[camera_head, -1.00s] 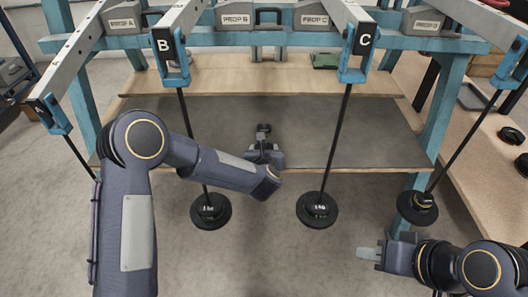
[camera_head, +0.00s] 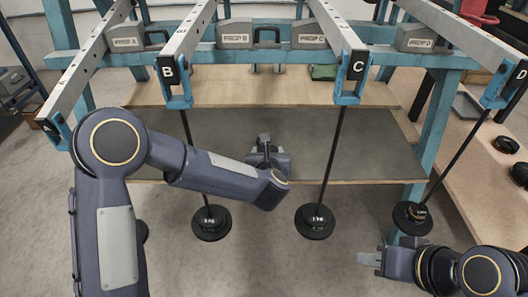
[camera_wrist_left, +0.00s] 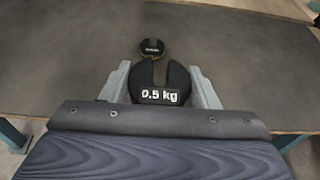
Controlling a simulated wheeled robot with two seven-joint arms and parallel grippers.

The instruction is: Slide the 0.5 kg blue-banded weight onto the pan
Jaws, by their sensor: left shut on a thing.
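My left gripper (camera_wrist_left: 165,92) is shut on a black slotted disc (camera_wrist_left: 176,80) with a white "0.5 kg" label in the left wrist view. The disc's slot opens away from me; I see no blue band on it. In the head view this gripper (camera_head: 264,140) is over the grey shelf, where the disc is hard to make out. Round black weights hang on rods under lever B (camera_head: 210,226), lever C (camera_head: 315,226) and lever D (camera_head: 411,224). Lever A's lower end is largely hidden by my left arm. My right gripper (camera_head: 369,258) is low at right, below lever D; its opening is unclear.
A small gold-banded weight (camera_wrist_left: 152,47) lies on the grey shelf (camera_wrist_left: 60,45) beyond the held disc. A blue frame (camera_head: 436,115) carries the levers. A wooden bench (camera_head: 480,170) with dark objects stands at right. Bare floor shows between the hanging weights.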

